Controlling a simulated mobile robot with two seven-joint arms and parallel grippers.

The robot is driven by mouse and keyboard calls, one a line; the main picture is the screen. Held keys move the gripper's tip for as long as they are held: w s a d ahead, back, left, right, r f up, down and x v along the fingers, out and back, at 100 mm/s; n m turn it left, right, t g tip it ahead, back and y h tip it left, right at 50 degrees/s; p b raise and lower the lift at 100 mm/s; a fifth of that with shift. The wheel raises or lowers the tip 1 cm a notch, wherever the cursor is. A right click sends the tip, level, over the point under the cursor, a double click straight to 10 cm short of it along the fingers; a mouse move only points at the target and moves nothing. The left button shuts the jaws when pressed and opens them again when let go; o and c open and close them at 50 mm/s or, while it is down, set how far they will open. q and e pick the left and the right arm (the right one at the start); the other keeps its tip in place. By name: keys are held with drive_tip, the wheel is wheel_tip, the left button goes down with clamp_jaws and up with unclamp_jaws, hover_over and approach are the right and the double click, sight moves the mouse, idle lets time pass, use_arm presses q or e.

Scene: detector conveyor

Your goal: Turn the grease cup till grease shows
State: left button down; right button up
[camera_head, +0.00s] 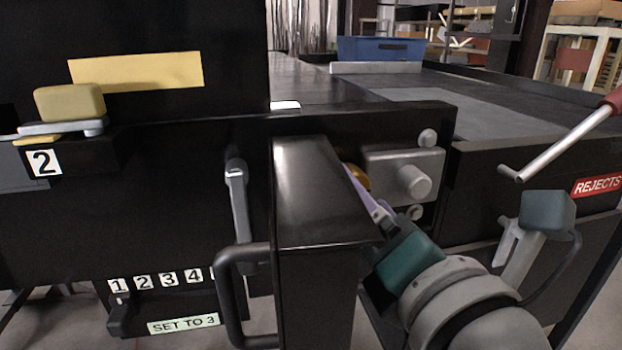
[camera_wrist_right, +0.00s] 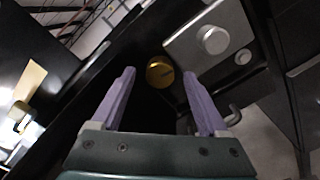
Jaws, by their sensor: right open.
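The grease cup is a small round brass knob (camera_wrist_right: 159,72) on the dark conveyor side, beside a grey bearing block (camera_wrist_right: 211,42). In the wrist view it shows between and beyond the two purple fingertips of my right gripper (camera_wrist_right: 158,77), which is open and empty. I cannot see either finger touching the cup. In the head view the cup (camera_head: 358,178) is mostly hidden behind a dark upright box and a finger of my right gripper (camera_head: 366,198). No grease can be made out. My left gripper is not in view.
The dark upright box (camera_head: 315,190) with a black handle (camera_head: 230,298) stands close left of my right gripper. A metal crank (camera_head: 560,145) with a red grip and a REJECTS label (camera_head: 596,186) are at right. A blue bin (camera_head: 381,49) sits behind the belt.

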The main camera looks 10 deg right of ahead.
drive_tip(key=shift+w, duration=0.75)
clamp_jaws()
